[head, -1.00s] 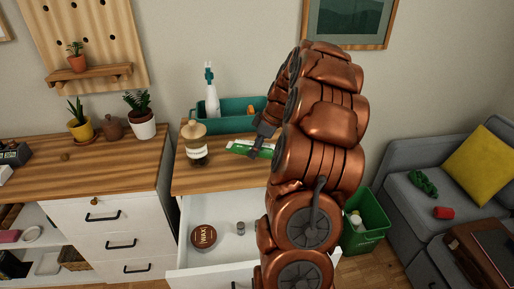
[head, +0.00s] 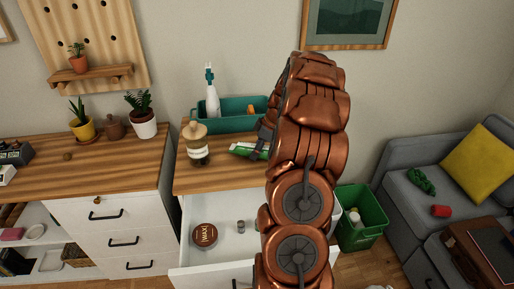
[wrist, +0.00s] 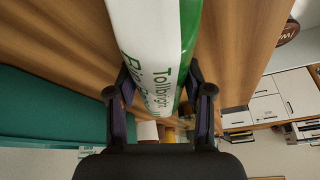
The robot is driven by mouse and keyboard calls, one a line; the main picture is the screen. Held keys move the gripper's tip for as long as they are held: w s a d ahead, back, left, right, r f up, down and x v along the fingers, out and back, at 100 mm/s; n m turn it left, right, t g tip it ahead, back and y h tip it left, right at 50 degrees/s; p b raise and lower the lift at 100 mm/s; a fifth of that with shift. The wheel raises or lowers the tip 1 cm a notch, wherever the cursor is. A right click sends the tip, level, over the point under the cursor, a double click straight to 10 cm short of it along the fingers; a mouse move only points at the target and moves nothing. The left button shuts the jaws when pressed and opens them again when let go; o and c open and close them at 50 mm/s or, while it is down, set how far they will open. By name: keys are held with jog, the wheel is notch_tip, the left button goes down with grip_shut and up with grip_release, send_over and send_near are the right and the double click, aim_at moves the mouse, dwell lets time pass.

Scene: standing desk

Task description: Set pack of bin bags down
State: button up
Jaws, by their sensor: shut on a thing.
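The pack of bin bags (head: 242,149) is a long green and white box with green lettering. In the head view it is at the wooden top of the right-hand drawer unit (head: 205,178), in front of the teal caddy. My gripper (wrist: 160,84) is shut on the pack (wrist: 152,40), one finger on each side, in the wrist view. In the head view my arm hides most of my gripper and the pack's right end. I cannot tell whether the pack touches the wood.
A jar with a wooden lid (head: 197,148) stands left of the pack. The teal caddy (head: 236,122) holds a spray bottle (head: 211,97). Below, an open drawer (head: 220,262) holds a wax tin (head: 204,235). The wood in front of the jar is clear.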

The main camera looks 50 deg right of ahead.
jog(key=shift+f, duration=0.15)
jog(key=o, duration=1.4)
jog(key=shift+c, duration=0.2)
jog(key=b+v, duration=0.3)
jog(key=v, duration=0.9)
jog(key=shift+r, duration=0.2)
jog(key=s+a+r+m+g, duration=0.1)
jog(key=s+a+g, duration=0.1)
jog(key=a, duration=1.2)
jog(key=s+a+r+m+g, duration=0.1)
jog(key=s+a+r, duration=0.1)
jog(key=a, duration=1.3)
jog(key=s+a+f+m+g+h, duration=0.1)
jog(key=s+a, duration=0.4)
jog(key=s, duration=0.6)
jog(key=s+a+f+m+g+h, duration=0.1)
jog(key=s+a+f+m, duration=0.2)
jog(key=s, duration=0.8)
jog(key=a+f, duration=0.2)
jog(key=a, duration=0.1)
jog(key=shift+a+f+g+h, duration=0.2)
jog(key=shift+f+g+h, duration=0.1)
jog(key=shift+h, duration=0.1)
